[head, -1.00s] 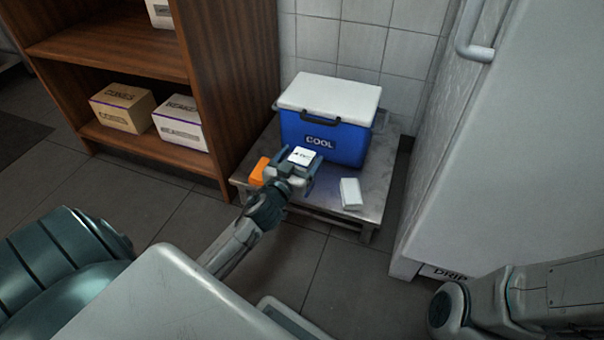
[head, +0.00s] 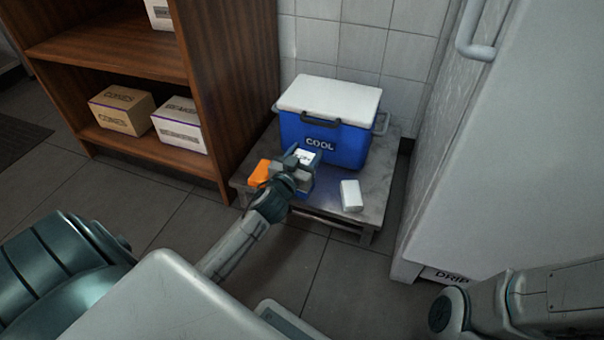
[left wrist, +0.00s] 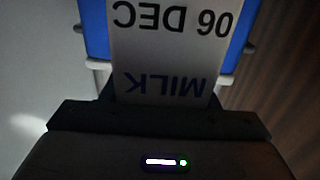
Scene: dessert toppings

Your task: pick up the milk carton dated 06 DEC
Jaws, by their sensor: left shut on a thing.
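The milk carton (left wrist: 172,50) fills the upper middle of the left wrist view, its white face reading "06 DEC" and "MILK" upside down. In the head view the carton (head: 307,156) shows as a white top with dark print, in front of the blue cooler. My left gripper (head: 303,165) is shut on this carton and hides much of it. I cannot tell whether the carton still touches the platform. My right gripper is not in view; only part of the right arm shows at lower right.
The blue "COOL" cooler (head: 325,130) with a white lid stands on a low metal platform (head: 375,185). An orange object (head: 259,172) lies left of my gripper, a white block (head: 351,195) to the right. A wooden shelf (head: 205,90) with boxes stands left, a large white cabinet (head: 500,150) right.

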